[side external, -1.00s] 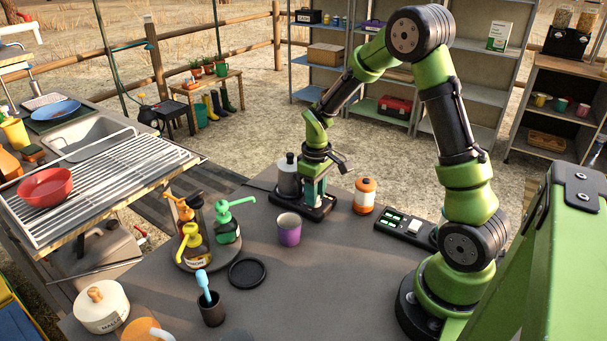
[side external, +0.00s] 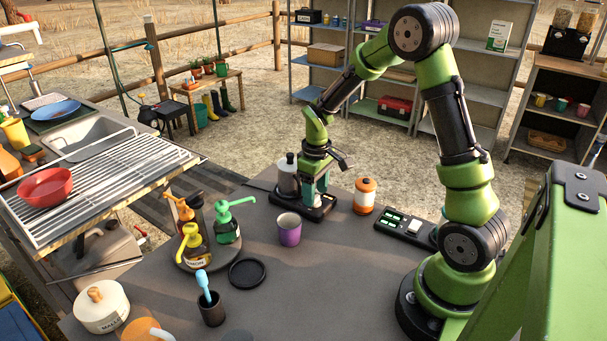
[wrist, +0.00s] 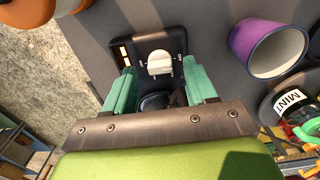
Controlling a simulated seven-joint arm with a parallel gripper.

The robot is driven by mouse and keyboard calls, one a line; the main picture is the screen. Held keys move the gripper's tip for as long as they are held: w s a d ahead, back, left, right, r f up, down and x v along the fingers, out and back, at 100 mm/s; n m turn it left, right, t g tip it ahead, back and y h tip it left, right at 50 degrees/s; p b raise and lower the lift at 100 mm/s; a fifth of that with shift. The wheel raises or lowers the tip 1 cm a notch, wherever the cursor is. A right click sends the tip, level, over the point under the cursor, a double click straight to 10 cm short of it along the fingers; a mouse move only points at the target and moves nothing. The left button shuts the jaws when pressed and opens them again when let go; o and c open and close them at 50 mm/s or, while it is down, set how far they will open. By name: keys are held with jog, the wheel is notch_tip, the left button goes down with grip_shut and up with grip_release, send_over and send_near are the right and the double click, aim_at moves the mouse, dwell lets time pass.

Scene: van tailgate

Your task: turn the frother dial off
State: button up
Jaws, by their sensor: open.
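The frother (side external: 318,209) has a black base and stands near the far edge of the dark counter, with a dark grey jug (side external: 289,178) on its left side. In the wrist view, the frother's base (wrist: 174,40) carries a pale dial (wrist: 160,64) with a raised bar grip. My gripper (side external: 315,197) points down over the base; the wrist view shows its teal fingers (wrist: 159,76) apart, one on each side of the dial. I see gaps between fingers and dial, and cannot tell any contact. In the side view my fingers largely hide the dial.
A purple cup (side external: 289,230) stands in front of the frother. An orange-and-white jar (side external: 365,196) is to its right, near a black panel with green-lit displays (side external: 406,227). Pump bottles (side external: 227,226) stand on a round tray to the left.

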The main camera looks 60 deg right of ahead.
notch_tip(320, 180, up, 16)
dwell(0.3)
jog(key=s+a+r+m+t+y, duration=0.1)
jog(key=s+a+r+m+t, duration=0.1)
jog(key=s+a, duration=0.4)
jog(key=s+a+r+m+t+y, duration=0.1)
jog(key=s+a+r+m+t, duration=0.1)
jog(key=s+a+t, duration=0.3)
jog(key=s+a, duration=0.1)
jog(key=a, duration=0.3)
jog(key=shift+s+a, duration=0.3)
